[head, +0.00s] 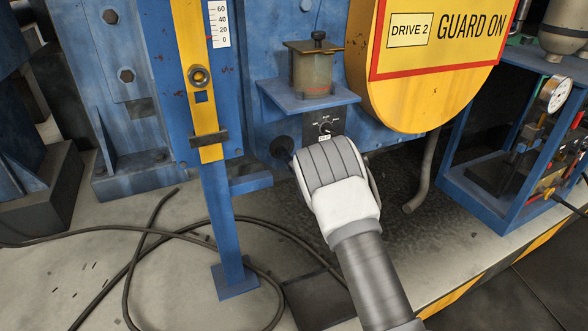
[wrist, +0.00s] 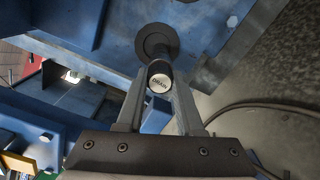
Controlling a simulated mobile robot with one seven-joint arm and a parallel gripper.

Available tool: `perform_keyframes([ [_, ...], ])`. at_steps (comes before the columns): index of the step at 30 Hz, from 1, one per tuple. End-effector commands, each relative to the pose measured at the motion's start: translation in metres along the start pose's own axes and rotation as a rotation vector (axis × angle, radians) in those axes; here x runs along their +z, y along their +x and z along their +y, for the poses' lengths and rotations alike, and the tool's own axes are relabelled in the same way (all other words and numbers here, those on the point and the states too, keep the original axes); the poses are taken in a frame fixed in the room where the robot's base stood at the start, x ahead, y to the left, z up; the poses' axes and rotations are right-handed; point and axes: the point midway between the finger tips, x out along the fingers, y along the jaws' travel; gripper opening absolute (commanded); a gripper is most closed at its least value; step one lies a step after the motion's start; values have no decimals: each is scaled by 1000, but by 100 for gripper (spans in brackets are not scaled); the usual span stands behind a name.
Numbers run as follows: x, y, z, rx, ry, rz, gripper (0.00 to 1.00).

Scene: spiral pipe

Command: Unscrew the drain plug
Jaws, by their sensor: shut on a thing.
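The drain plug (wrist: 160,84) shows in the wrist view as a dark round knob with a pale end face marked DRAIN. It points toward the camera from a dark round flange (wrist: 153,42) on the blue machine wall. My gripper (wrist: 160,78) is shut on the plug, one finger on each side of it. In the head view my wrist and forearm cover the gripper and most of the plug area. A dark round part (head: 282,148) shows just left of my wrist there; I cannot tell whether it is the flange or the plug.
A blue shelf with a small reservoir (head: 312,72) is above my wrist. The yellow guard (head: 410,100) is at upper right, and a blue post (head: 226,220) stands left. Black cables (head: 135,265) lie on the floor. A blue-framed gauge unit (head: 520,140) stands right.

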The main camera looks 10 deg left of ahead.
Motion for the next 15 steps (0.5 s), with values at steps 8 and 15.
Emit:
perform_keyframes([
  [8, -2, 0, 0, 1, -432, 4, 0],
  [15, -1, 0, 0, 0, -659, 1, 0],
])
